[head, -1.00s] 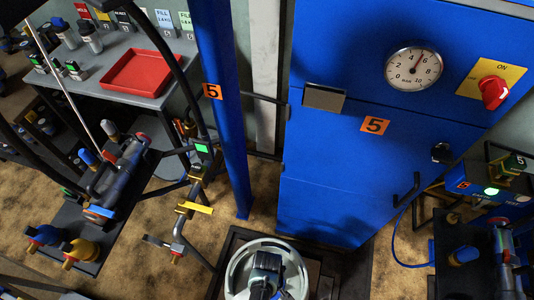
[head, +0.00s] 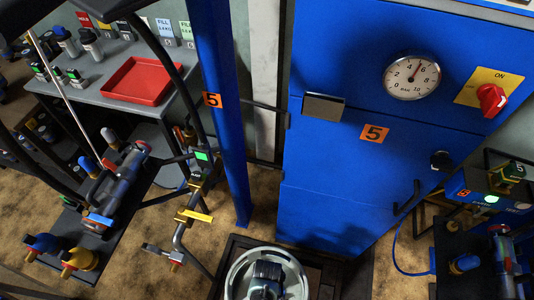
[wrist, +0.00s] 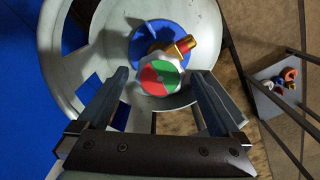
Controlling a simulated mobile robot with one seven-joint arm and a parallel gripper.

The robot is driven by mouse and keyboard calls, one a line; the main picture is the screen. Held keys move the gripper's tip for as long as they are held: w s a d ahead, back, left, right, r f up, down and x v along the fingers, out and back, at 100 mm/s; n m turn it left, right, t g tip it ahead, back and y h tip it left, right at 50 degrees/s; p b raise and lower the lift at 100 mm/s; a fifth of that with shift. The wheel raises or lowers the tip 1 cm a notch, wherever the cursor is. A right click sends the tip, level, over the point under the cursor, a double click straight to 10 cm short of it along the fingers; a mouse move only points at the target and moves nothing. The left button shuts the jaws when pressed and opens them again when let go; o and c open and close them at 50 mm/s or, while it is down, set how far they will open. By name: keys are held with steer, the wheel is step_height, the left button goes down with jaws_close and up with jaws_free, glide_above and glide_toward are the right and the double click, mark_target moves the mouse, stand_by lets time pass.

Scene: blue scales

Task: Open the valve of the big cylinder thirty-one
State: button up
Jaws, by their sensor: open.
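The valve handwheel (wrist: 160,77), red, green and white, shows in the wrist view with a brass outlet (wrist: 180,46) behind it. It sits over a blue disc-shaped top (wrist: 150,38) inside a pale grey collar (wrist: 72,28). The collar also shows at the bottom of the head view (head: 238,281). My gripper (wrist: 161,76) is open, its two fingers on either side of the handwheel with gaps at both sides. I cannot tell whether the fingertips are level with it in depth. No number thirty-one is readable.
A blue cabinet (head: 335,175) with a gauge (head: 412,77) and red knob (head: 491,98) stands behind the collar. A blue post (head: 222,130) and a pipe rig (head: 190,215) are to the left. A red tray (head: 145,80) lies on a grey table. A dark frame surrounds the collar.

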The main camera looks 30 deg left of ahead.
step_height(320, 180, up, 13)
steer(key=p, duration=0.4)
steer(key=shift+f, duration=0.1)
stand_by(0.4)
